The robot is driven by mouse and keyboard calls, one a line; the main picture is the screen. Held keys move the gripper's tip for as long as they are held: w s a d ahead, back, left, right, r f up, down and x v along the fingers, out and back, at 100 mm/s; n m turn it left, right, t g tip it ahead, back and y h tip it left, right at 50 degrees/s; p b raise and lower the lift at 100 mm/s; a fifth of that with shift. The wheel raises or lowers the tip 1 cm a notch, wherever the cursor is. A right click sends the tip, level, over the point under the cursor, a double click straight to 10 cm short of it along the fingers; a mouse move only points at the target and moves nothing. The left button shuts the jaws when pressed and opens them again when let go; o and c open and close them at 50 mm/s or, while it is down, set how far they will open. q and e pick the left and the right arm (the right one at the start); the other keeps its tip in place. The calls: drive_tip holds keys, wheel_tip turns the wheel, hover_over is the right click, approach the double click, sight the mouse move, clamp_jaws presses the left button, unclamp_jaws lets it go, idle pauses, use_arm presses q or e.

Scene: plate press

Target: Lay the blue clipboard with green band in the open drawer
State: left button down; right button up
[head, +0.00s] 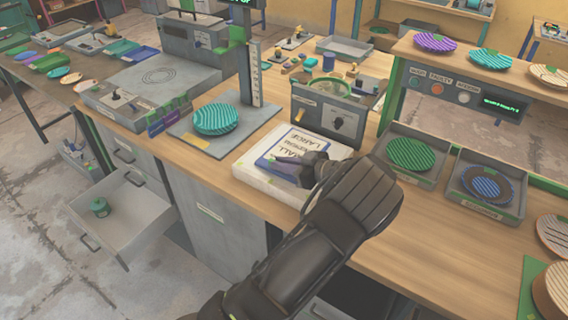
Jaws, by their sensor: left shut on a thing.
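The open drawer (148,221) is at the left, below the bench top, with a small green round object (99,207) inside. My right gripper is not in view.
A teal striped plate (215,118) sits on a grey base beside an upright scale. A grey machine (325,112) stands behind the clipboard. Trays with a green plate (411,154) and a blue plate (486,184) are at the right. Bare bench lies in front of the teal plate.

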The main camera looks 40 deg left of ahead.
use_arm(q)
wheel_tip(320, 180, up, 18)
drive_tip(key=b, duration=0.3)
drive_tip(key=shift+f, duration=0.2)
idle(0.6)
